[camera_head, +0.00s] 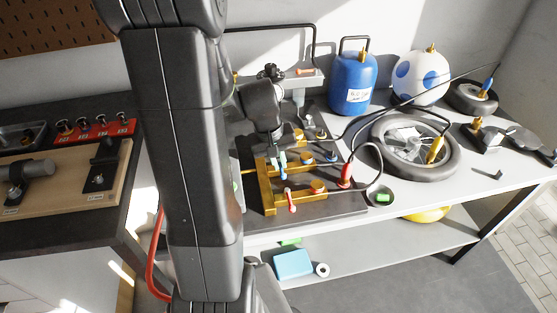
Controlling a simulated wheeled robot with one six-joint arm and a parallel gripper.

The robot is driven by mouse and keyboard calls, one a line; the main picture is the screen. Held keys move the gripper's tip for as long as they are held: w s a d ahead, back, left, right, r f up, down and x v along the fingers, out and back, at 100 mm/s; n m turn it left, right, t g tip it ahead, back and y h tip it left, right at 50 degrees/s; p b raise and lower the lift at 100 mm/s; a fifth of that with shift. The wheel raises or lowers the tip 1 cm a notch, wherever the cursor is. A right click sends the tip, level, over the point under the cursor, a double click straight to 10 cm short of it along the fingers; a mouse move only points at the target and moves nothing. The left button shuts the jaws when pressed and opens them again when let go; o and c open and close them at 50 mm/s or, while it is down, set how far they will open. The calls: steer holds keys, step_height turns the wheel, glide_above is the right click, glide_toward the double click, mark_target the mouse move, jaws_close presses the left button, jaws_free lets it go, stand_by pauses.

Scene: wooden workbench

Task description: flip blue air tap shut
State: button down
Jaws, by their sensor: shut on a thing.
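The blue air tap (283,163) shows as a small light-blue lever on a brass manifold (268,196) on the dark bench mat. My gripper (276,146) reaches down from the upper left to this lever. Its jaws are shut on it, though the contact is small and partly hidden by the gripper. A red-handled tap (291,202) is on the nearer part of the manifold, apart from the gripper.
A red-bodied fitting (345,174) with a hose stands right of the manifold. My arm hides the bench to the left.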

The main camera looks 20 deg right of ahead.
steer(key=c, duration=1.5)
jaws_free()
steer(key=shift+r, duration=0.15)
steer(key=a+r, duration=0.1)
steer(key=r, duration=0.8)
steer(key=a+r, duration=0.1)
steer(key=r, duration=0.3)
steer(key=shift+w+a+r, duration=0.2)
steer(key=shift+w+a, duration=0.1)
steer(key=shift+f, duration=0.1)
steer(key=d+f, duration=0.1)
steer(key=f, duration=0.8)
steer(key=d+f, duration=0.1)
steer(key=f, duration=0.3)
steer(key=shift+s+d+f, duration=0.25)
steer(key=shift+s+d, duration=0.05)
steer(key=shift+r, duration=0.1)
